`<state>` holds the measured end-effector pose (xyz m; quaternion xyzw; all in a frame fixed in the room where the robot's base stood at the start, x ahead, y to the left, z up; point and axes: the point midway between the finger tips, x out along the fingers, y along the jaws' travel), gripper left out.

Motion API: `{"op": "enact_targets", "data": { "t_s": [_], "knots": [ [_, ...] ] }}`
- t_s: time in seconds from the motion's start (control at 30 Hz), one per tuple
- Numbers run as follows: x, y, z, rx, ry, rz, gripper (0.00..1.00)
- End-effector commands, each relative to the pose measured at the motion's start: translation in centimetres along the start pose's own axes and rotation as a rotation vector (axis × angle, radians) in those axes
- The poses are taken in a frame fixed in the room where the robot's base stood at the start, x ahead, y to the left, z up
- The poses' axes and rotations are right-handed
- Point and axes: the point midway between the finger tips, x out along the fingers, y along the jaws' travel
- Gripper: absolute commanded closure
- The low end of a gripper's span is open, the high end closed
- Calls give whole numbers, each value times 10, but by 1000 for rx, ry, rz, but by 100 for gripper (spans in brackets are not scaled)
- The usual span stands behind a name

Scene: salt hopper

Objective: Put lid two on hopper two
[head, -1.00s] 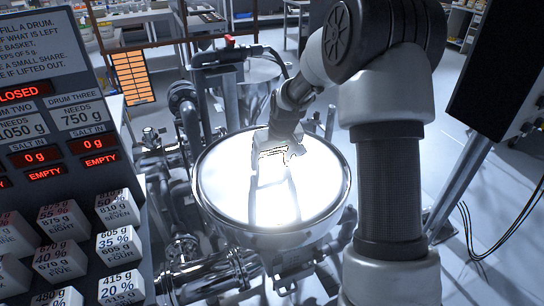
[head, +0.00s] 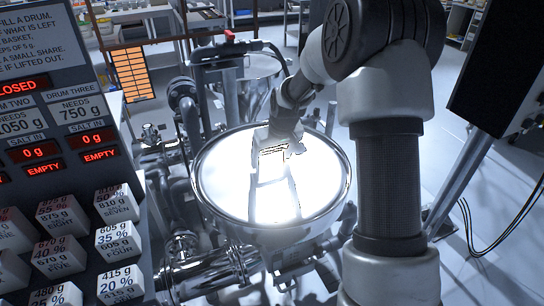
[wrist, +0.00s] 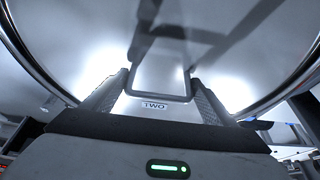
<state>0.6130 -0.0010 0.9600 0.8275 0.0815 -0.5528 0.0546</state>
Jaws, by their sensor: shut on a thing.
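Lid two is a bright, shiny round disc (head: 225,178) in the middle of the head view. It covers the mouth of a steel hopper (head: 285,236), whose outer wall shows below it. In the wrist view a small label reading TWO lies beside a dark loop handle (wrist: 160,97) on the lid. My gripper (head: 279,148) reaches down to the middle of the lid. In the wrist view its two fingers (wrist: 160,84) close on the handle. Glare hides the edge, so I cannot tell whether the lid is seated or slightly above the rim.
A dark panel with red readouts (head: 91,138) and several white labelled blocks (head: 117,239) stands at the left. Another steel hopper (head: 258,66) with pipes is behind. A slanted post (head: 462,180) and cables are at the right.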

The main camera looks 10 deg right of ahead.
Motion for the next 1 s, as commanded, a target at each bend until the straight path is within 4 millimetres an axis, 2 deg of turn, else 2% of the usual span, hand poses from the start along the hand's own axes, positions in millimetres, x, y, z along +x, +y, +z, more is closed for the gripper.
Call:
{"op": "enact_targets", "data": {
  "t_s": [0.17,0.2,0.3,0.53,0.67,0.77,1.0],
  "knots": [
    [2,0,-1,0,5,1,72],
    [2,0,-1,0,5,1,17],
    [2,0,-1,0,4,1,0],
    [4,0,3,0,-4,-1,0],
    [-4,0,2,0,-1,0,0],
    [-20,0,0,0,3,1,0],
    [-78,1,0,1,5,3,0]
  ]
}}
